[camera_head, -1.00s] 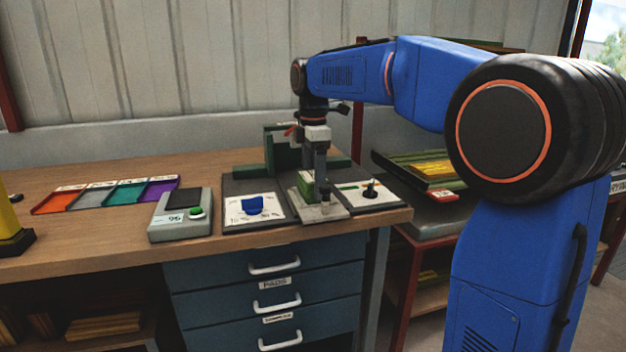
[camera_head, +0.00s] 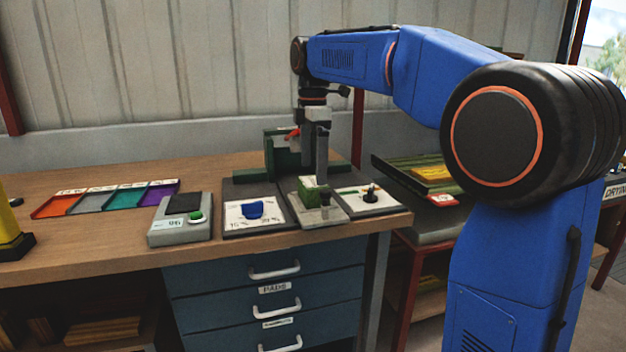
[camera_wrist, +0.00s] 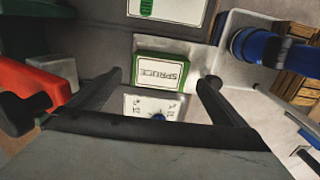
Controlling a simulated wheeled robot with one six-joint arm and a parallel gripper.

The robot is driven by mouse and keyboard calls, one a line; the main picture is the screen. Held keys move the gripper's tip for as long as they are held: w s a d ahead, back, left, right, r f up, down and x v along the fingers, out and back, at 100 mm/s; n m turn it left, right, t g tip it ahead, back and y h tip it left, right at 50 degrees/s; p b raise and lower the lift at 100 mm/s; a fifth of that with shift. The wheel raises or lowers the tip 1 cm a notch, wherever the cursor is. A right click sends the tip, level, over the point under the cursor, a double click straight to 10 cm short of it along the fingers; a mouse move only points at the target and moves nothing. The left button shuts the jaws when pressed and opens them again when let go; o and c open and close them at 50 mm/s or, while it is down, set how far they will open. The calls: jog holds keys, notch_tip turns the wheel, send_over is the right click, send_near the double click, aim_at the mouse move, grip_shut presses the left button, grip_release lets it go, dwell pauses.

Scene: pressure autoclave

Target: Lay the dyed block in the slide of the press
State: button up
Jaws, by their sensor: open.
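The green block (camera_head: 308,189), with a white label reading SPRUCE, sits on the pale slide (camera_head: 306,220) of the press at the front right of the bench. The dark green press frame (camera_head: 283,150) stands behind it. My gripper (camera_head: 321,180) is open and empty, just above the block. In the wrist view the labelled block (camera_wrist: 162,72) shows between and beyond the two spread fingers (camera_wrist: 160,88), apart from both. In the head view a finger hides part of the block's right side.
A panel with a blue knob (camera_head: 252,209) lies left of the slide, and one with a black lever (camera_head: 370,191) right. A grey scale (camera_head: 180,221) and coloured trays (camera_head: 90,198) are further left. The press's red handle (camera_wrist: 38,88) is close to my gripper.

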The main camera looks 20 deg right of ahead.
aim_at(313, 182)
notch_tip(313, 182, up, 6)
jog(key=shift+r, duration=0.25)
jog(key=s+d+f+m+t, duration=0.1)
jog(key=s+d+f+m, duration=0.1)
jog(key=s+f+m, duration=0.55)
jog(key=s+d+f+m+t, duration=0.2)
jog(key=s+d+f, duration=0.15)
jog(key=s, duration=0.75)
jog(key=s+d+f+m+t, duration=0.1)
jog(key=s+f+m, duration=0.7)
jog(key=s+f, duration=0.7)
notch_tip(313, 182, down, 3)
jog(key=shift+d+f+t, duration=0.2)
jog(key=shift+d+t, duration=0.05)
jog(key=shift+t, duration=0.15)
